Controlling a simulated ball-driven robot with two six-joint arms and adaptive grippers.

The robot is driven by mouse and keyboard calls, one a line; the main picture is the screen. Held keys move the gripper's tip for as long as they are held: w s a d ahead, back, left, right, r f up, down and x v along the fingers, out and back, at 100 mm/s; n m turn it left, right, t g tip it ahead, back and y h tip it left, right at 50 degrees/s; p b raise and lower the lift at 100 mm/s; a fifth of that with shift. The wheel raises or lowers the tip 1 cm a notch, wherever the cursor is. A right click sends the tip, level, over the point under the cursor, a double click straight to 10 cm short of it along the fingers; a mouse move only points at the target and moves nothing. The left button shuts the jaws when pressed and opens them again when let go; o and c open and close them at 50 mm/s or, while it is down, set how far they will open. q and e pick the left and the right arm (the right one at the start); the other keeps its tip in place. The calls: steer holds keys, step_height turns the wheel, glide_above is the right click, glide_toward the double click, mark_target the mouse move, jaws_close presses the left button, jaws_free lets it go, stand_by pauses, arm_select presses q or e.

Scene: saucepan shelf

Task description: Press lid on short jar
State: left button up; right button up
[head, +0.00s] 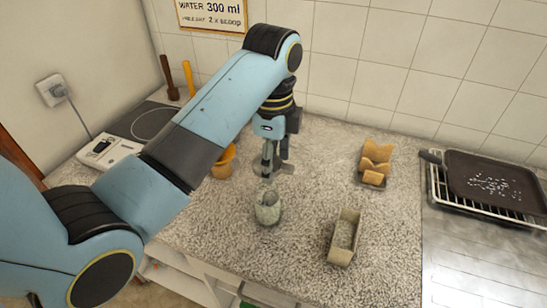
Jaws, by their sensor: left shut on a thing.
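The short jar (267,210) is a small grey-green speckled vessel standing upright on the granite counter, near its front edge. My left gripper (268,172) points down just above and behind the jar, apart from it. It is shut on a small grey piece that looks like the lid (284,172); the fingers hide part of it, and its outline is hard to make out. My right gripper is not in view.
An orange-brown cup (223,162) stands left of the gripper, partly behind my arm. A tan open box (343,237) and a holder with tan pieces (374,166) stand to the right. A dark tray (494,184) lies on a rack at far right.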

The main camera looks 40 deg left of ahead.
arm_select(q)
steer(key=shift+f, duration=0.3)
steer(key=shift+s+a+f, duration=0.1)
steer(key=shift+f, duration=0.25)
step_height(320, 180, down, 4)
steer(key=shift+f+b, duration=0.1)
steer(key=shift+b, duration=0.5)
steer(key=shift+f, duration=0.45)
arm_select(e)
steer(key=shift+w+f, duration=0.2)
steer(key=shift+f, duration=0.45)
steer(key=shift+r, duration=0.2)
arm_select(q)
steer(key=shift+p, duration=0.4)
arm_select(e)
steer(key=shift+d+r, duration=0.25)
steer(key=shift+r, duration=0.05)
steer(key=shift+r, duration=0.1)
